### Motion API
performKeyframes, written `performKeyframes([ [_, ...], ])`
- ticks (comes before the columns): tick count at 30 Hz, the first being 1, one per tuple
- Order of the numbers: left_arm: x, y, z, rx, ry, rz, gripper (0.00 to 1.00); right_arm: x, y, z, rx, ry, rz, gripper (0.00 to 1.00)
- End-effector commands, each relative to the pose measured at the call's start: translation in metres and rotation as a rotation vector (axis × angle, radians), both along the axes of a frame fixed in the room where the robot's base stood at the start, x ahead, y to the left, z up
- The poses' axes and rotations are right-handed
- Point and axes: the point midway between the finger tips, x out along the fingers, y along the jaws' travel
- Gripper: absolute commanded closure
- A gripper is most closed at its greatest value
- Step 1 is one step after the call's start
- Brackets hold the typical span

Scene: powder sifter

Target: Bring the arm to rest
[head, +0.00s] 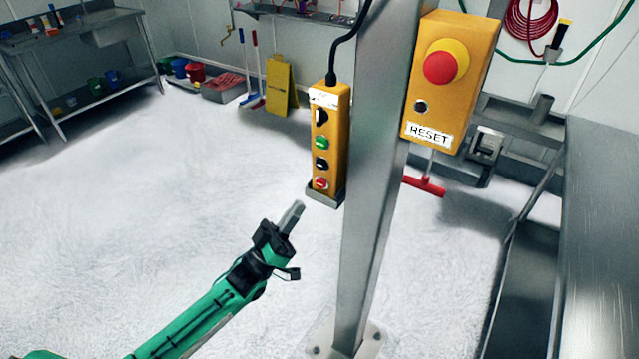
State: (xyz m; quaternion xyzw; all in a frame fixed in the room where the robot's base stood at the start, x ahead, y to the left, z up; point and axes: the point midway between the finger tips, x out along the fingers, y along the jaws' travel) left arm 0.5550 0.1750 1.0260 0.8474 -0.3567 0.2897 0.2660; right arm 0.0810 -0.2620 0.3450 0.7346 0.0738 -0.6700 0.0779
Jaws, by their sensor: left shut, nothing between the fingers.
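My left gripper (293,214) is at the end of the green arm that comes in from the lower left. Its fingers are shut with nothing between them. It points up and right, a little below and left of the yellow button pendant (329,145), and looks apart from it. The pendant hangs on a grey steel post (372,190) and has a black, a green and a red button. My right gripper is not in the picture.
A yellow box (452,85) with a red emergency button and a RESET label is on the post. A steel table (600,230) stands at the right. A steel bench (75,30), buckets and a yellow floor sign (281,85) are at the back. The floor at left is clear.

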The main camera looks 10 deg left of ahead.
Motion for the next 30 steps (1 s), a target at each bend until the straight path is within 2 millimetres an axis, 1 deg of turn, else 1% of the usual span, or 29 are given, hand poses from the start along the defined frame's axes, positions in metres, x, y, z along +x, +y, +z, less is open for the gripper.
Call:
performKeyframes([
  [16,0.000,0.000,0.000,0.001,0.001,0.000,1.00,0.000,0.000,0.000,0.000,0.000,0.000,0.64],
  [17,0.001,0.000,-0.002,0.002,0.003,0.002,1.00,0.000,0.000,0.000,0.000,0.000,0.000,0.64],
  [19,0.004,0.001,-0.012,0.015,0.025,0.019,1.00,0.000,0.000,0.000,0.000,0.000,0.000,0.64],
  [20,0.007,0.003,-0.020,0.026,0.043,0.031,1.00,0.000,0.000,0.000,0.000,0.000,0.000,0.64],
  [23,0.018,0.009,-0.066,0.087,0.141,0.100,1.00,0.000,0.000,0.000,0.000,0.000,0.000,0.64],
  [24,0.023,0.013,-0.092,0.123,0.197,0.136,1.00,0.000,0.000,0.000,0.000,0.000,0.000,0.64],
  [26,0.027,0.020,-0.136,0.185,0.290,0.192,1.00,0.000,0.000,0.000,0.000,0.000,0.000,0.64],
  [27,0.027,0.026,-0.167,0.228,0.354,0.226,1.00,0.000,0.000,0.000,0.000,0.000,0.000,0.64],
  [29,0.025,0.034,-0.213,0.294,0.449,0.272,1.00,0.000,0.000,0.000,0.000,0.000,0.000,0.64],
  [30,0.020,0.039,-0.243,0.339,0.513,0.300,1.00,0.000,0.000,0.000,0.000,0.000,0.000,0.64],
])
